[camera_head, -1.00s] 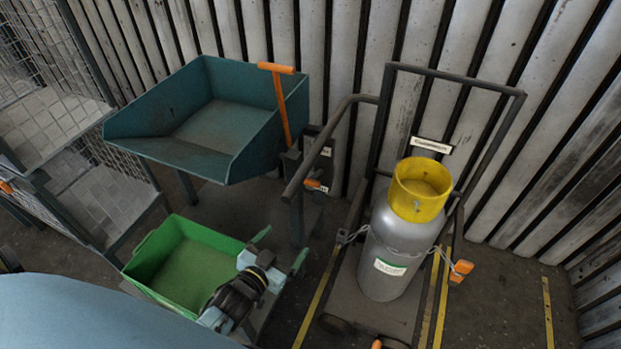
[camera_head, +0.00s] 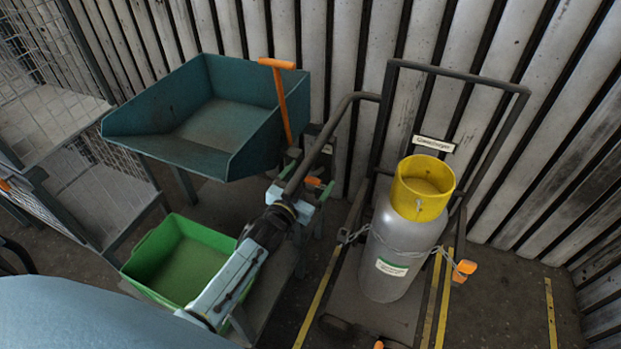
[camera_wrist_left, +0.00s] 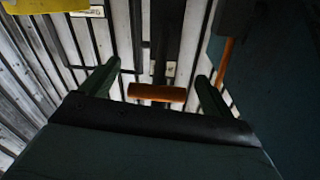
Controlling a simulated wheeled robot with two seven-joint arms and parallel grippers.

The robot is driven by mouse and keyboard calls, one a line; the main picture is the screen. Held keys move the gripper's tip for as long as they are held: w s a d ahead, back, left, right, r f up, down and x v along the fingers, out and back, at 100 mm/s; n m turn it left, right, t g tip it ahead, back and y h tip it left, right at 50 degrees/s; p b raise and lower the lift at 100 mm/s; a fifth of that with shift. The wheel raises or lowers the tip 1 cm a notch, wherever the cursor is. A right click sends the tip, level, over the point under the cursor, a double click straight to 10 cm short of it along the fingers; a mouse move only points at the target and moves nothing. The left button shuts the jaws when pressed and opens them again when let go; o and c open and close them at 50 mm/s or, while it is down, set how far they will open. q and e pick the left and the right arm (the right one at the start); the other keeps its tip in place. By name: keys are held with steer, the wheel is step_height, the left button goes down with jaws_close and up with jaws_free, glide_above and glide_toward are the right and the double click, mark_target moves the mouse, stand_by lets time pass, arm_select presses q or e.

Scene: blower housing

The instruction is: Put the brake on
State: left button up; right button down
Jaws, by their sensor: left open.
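A short orange handle (camera_head: 313,181) sits on the dark post between the blue hopper and the cylinder trolley. It also shows in the left wrist view (camera_wrist_left: 157,92) as a level bar. A long orange lever (camera_head: 281,103) with a crossbar on top stands upright at the hopper's right side. None of these is labelled readably as the brake. My left gripper (camera_head: 308,173) is open, its green fingers on either side of the short handle's line. In the left wrist view the handle appears between the fingers; I cannot tell if they touch it. My right gripper is not in view.
A trolley (camera_head: 526,93) carries a grey cylinder (camera_head: 388,252) with a yellow collar, chained in place. Its bent tube passes close beside my left gripper. The blue hopper (camera_head: 165,150) and green bin (camera_head: 165,290) stand left. A ribbed wall (camera_head: 330,40) closes the back.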

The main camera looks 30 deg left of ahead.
arm_select(q)
steer(key=shift+w, duration=0.5)
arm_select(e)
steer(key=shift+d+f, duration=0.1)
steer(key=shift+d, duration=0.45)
